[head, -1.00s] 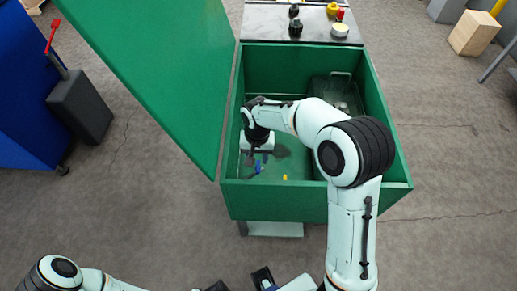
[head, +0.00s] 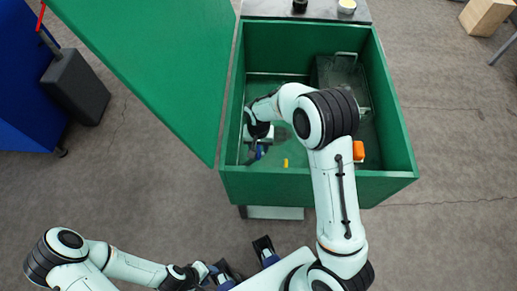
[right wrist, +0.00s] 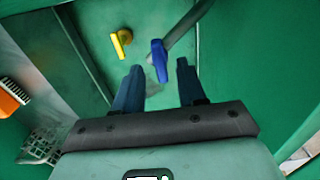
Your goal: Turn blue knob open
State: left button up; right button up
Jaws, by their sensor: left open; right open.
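The blue knob (right wrist: 159,62) is a bright blue handle on a grey pipe (right wrist: 186,24) inside the green box. In the right wrist view it shows beyond and between the fingertips of my right gripper (right wrist: 159,70). The fingers are apart and empty; I cannot tell whether either touches the knob. In the head view my right gripper (head: 258,148) is low inside the box at its left side, partly covering the knob's area. A yellow knob (right wrist: 121,42) is to the left of the blue one and also shows in the head view (head: 285,162). My left gripper (head: 208,273) is outside the box, open and empty.
The box's green walls (head: 310,183) surround my right arm, and its open lid (head: 150,70) rises at the left. A dark container (head: 340,75) and an orange object (head: 358,151) are inside at the right. An orange brush (right wrist: 12,97) shows in the right wrist view.

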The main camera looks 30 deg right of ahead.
aim_at(259, 152)
jog(key=shift+f, duration=1.15)
grip_shut()
